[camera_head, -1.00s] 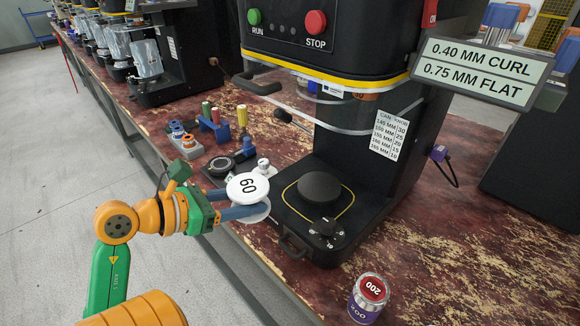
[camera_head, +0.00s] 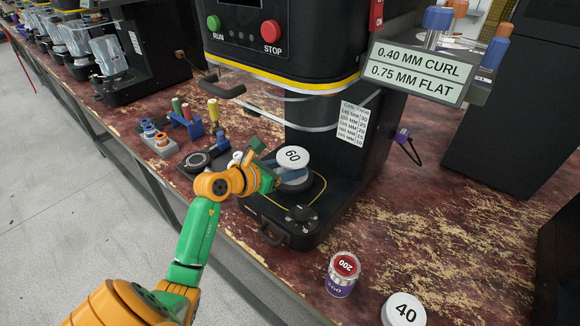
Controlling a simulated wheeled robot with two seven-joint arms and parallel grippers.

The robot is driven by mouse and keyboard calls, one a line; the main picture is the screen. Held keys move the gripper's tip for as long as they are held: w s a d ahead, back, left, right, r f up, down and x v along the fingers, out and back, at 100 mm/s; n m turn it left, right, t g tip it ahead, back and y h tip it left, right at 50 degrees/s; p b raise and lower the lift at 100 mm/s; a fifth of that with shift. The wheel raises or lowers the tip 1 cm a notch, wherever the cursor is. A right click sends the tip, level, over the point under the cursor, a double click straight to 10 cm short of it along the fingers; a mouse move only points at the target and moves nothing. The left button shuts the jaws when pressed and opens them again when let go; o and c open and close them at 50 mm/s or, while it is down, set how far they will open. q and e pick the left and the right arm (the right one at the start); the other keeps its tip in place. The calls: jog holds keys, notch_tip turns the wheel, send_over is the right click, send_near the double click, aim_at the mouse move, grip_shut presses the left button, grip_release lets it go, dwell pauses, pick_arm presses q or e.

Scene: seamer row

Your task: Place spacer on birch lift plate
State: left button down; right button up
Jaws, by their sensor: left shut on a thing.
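The white spacer marked 60 (camera_head: 293,156) is in the jaws of my left gripper (camera_head: 280,174). It is over the round lift plate (camera_head: 299,188) of the seaming machine, label side up and roughly level. The plate looks black and is mostly hidden by the spacer and the gripper. I cannot tell whether the spacer touches it. My right gripper is not in view.
The machine's head (camera_head: 285,45) and clear guard (camera_head: 270,105) hang above the plate. A can marked 200 (camera_head: 342,272) and a white disc marked 40 (camera_head: 403,310) stand at the bench front. Small tools stand left.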

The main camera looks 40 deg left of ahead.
pick_arm(q)
jog(key=shift+f, duration=0.2)
jog(key=shift+c, duration=1.6)
grip_release()
jog(key=shift+r, duration=0.35)
jog(key=v, duration=1.2)
jog(key=shift+b, duration=0.4)
jog(key=shift+f, duration=0.1)
